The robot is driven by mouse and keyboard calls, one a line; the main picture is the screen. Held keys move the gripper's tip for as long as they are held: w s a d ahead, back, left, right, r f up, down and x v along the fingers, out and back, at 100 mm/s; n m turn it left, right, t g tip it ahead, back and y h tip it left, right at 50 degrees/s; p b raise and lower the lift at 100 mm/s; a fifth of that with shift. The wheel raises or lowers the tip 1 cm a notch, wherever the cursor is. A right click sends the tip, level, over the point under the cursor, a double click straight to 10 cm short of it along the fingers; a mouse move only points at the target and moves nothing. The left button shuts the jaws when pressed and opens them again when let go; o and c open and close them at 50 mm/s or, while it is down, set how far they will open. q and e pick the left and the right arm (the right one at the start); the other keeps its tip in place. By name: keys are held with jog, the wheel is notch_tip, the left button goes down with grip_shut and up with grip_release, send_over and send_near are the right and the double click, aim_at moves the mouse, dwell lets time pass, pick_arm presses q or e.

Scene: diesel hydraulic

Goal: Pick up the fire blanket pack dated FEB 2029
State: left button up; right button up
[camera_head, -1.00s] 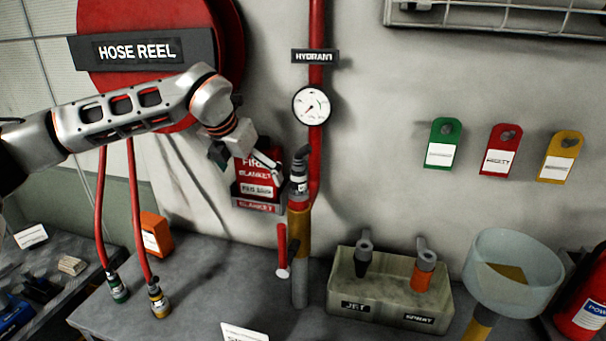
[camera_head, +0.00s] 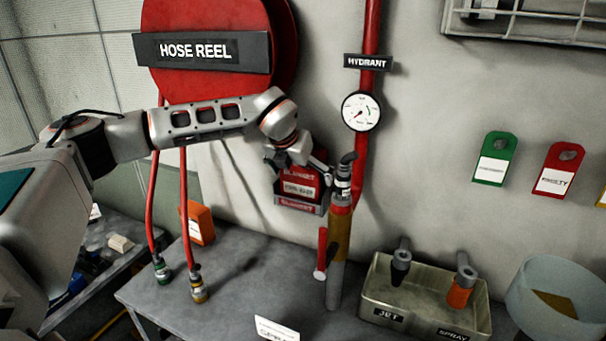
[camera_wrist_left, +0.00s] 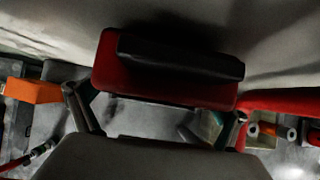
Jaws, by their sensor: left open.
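The red fire blanket pack (camera_head: 301,187) sits in a wall holder (camera_head: 300,208) marked BLANKET, left of the hydrant pipe. Its pale date label shows, but the date is too blurred to read for certain. My left gripper (camera_head: 296,160) is open at the top of the pack and hides its upper part. In the left wrist view the pack (camera_wrist_left: 115,77) has a black strip along its top and lies between the two spread fingers of my gripper (camera_wrist_left: 155,110). I cannot tell whether the fingers touch it. My right gripper is not in view.
The hydrant standpipe (camera_head: 338,245) stands close to the right of the pack. The hose reel (camera_head: 215,20) is above left, with red hoses (camera_head: 187,215) hanging down. An orange box (camera_head: 201,224) and a nozzle tray (camera_head: 420,308) are on the bench (camera_head: 250,270).

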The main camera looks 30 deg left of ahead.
pick_arm(q)
jog(key=c, duration=1.5)
jog(key=shift+r, duration=0.1)
jog(key=shift+c, duration=0.3)
